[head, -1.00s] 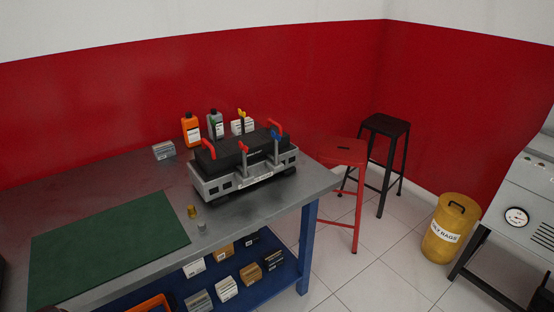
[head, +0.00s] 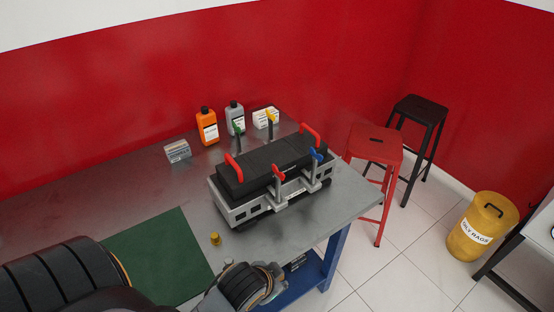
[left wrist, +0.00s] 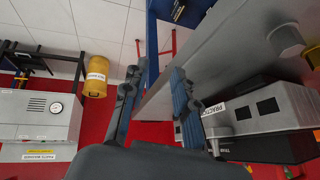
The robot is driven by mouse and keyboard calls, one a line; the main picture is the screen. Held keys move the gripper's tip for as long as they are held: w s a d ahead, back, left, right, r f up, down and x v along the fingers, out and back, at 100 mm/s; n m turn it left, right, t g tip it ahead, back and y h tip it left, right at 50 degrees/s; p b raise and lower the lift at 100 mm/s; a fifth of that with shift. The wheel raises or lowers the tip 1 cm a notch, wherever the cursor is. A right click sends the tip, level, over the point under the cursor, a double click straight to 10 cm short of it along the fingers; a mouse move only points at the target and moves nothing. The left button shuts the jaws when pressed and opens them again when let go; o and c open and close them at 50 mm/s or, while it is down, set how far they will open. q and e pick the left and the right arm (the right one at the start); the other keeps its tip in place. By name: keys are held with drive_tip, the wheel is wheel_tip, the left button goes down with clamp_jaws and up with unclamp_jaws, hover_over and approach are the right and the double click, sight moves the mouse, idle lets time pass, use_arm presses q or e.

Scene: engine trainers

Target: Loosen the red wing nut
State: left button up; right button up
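The black-topped trainer (head: 252,167) with a pale slotted frame stands on the bench. The red wing nut (head: 278,173) is on its near side, on top of an upright post. A blue wing nut (head: 315,154) is to its right; a green one (head: 238,128) and a yellow one (head: 271,114) are on the far side. My left arm reaches in from the lower left, short of the trainer; its fingers are not clear in the head view. In the left wrist view my left gripper (left wrist: 155,88) is open and empty, with the trainer's frame (left wrist: 283,108) right of it. My right gripper is out of view.
The grey bench (head: 120,190) holds a green mat (head: 160,255), a small brass piece (head: 215,239), orange (head: 207,127) and grey (head: 235,115) bottles and small boxes. Red handles (head: 310,133) rise at the trainer's ends. A red stool (head: 375,150) stands beyond the bench's right end.

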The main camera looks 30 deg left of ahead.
use_arm(q)
drive_tip(key=w+d+r+m+t+h, duration=0.1)
drive_tip(key=w+d+r+m+t, duration=0.1)
drive_tip(key=w+r+m+t, duration=0.6)
drive_tip(key=w+d+r+m+t+h, duration=0.1)
drive_tip(key=w+d+r+m+t, duration=0.15)
drive_tip(key=w+r, duration=1)
drive_tip(key=w+d+r+m+g+h, duration=0.25)
drive_tip(key=d+r+m+h, duration=0.45)
drive_tip(key=m, duration=0.7)
drive_tip(key=w+d+r+m+g+h, duration=0.2)
drive_tip(key=d+r+m+g+h, duration=0.25)
drive_tip(key=m+h, duration=0.75)
drive_tip(key=m+g+y, duration=1.2)
drive_tip(key=m+y, duration=0.5)
drive_tip(key=m, duration=0.1)
approach(278, 169)
drive_tip(key=shift+t, duration=0.25)
drive_tip(key=p+x, duration=0.1)
drive_tip(key=x, duration=0.3)
drive_tip(key=p+x, duration=0.2)
drive_tip(key=x, duration=0.2)
drive_tip(key=shift+s+f, duration=0.25)
drive_tip(key=shift+f, duration=0.05)
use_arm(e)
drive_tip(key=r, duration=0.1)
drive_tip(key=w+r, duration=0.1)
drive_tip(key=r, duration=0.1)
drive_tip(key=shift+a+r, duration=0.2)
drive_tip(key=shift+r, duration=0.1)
